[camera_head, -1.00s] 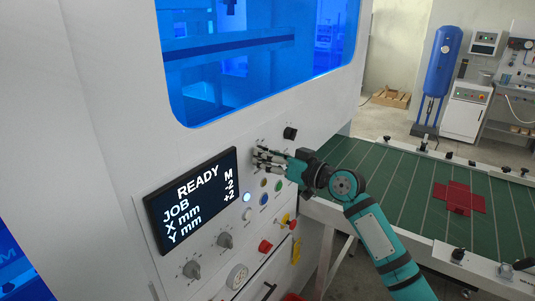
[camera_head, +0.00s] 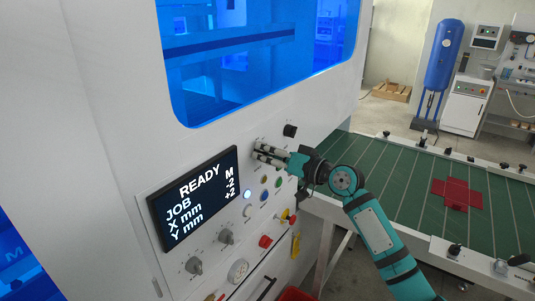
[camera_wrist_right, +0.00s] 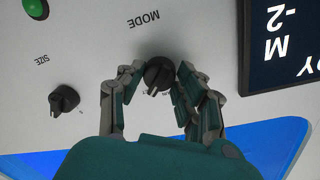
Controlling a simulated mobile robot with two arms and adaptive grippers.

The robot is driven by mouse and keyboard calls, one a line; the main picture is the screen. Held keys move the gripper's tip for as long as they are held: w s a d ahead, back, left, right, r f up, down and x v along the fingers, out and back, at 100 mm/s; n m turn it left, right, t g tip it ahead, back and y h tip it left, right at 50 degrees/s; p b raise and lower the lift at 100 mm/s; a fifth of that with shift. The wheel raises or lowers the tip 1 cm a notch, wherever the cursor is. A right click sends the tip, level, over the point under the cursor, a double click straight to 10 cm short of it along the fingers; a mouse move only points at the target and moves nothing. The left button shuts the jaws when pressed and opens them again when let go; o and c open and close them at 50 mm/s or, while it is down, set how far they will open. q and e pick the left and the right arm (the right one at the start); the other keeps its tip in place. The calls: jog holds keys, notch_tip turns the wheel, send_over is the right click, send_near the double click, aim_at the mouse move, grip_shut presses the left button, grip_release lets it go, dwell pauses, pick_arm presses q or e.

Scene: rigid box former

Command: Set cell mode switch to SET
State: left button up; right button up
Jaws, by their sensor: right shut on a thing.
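The mode switch (camera_wrist_right: 158,75), a black rotary knob under the label MODE, sits between the fingers of my right gripper (camera_wrist_right: 155,97) in the right wrist view, where the picture is upside down. The two fingers are shut on the knob's sides. In the head view my right gripper (camera_head: 266,153) reaches the control panel from the right, and its fingers hide the knob. The knob's pointer setting is hard to read. The display (camera_head: 195,198) shows READY, JOB M, X mm -2, Y mm +2. My left gripper is not in view.
The SIZE knob (camera_wrist_right: 64,99) is close beside the gripper; it also shows in the head view (camera_head: 290,130). A green button (camera_wrist_right: 35,8), grey knobs (camera_head: 226,237) and a red button (camera_head: 265,241) are on the panel. A green conveyor (camera_head: 405,185) with a red blank (camera_head: 457,194) lies to the right.

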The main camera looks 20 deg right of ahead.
jog(key=o, duration=1.1)
jog(key=shift+d, duration=0.1)
jog(key=shift+o, duration=0.2)
jog(key=shift+s, duration=0.1)
jog(key=v, duration=1.1)
jog(key=shift+s+d, duration=0.25)
jog(key=shift+s, duration=0.1)
